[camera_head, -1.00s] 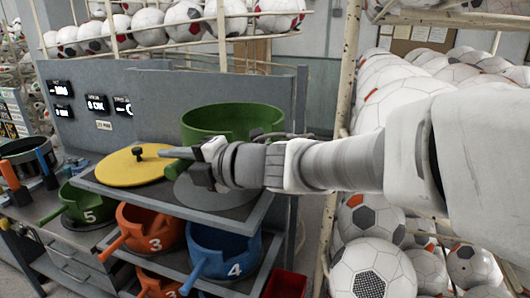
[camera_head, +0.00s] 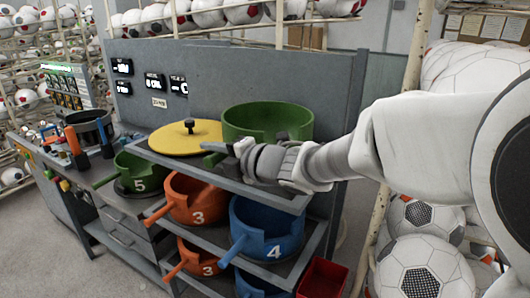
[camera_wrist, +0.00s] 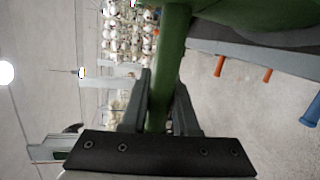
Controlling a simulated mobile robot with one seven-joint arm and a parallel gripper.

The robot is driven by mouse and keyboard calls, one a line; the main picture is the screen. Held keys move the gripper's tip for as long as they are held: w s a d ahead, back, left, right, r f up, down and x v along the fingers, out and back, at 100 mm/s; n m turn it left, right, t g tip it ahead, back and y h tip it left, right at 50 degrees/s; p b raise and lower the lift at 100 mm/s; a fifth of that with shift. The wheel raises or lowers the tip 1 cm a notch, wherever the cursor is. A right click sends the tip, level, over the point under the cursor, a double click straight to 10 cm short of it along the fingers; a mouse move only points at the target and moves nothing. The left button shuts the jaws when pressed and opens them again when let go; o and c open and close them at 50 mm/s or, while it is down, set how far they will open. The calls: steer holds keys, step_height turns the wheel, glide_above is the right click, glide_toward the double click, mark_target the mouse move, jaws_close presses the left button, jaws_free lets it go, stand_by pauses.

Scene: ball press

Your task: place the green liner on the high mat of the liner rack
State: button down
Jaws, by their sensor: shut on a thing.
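The large green liner (camera_head: 268,122) is an open-topped round tub over the right part of the rack's top shelf, beside the yellow disc. It looks upright. My gripper (camera_head: 217,154) is shut on its handle. In the wrist view the green handle (camera_wrist: 170,60) runs between the two fingers of my gripper (camera_wrist: 160,100), and the liner's body (camera_wrist: 262,12) shows at the top right. The top shelf of the liner rack (camera_head: 275,194) is grey. My gripper and wrist hide the mat under the liner, so I cannot tell whether the liner touches it.
A yellow disc with a black knob (camera_head: 187,138) lies on the top shelf's left. Orange liners (camera_head: 200,199) and a blue liner (camera_head: 267,229) fill lower shelves. A green "5" liner (camera_head: 140,173) stands left. Ball racks (camera_head: 420,240) stand close on the right.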

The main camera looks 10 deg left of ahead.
steer(key=shift+f, duration=0.75)
steer(key=shift+f+b, duration=0.2)
steer(key=shift+b, duration=0.1)
steer(key=c, duration=0.7)
jaws_free()
steer(key=shift+r, duration=0.1)
steer(key=shift+d+r, duration=0.1)
steer(key=shift+d, duration=0.1)
steer(key=v, duration=1.1)
steer(key=shift+s+d, duration=0.2)
steer(key=shift+d, duration=0.1)
steer(key=shift+s, duration=0.1)
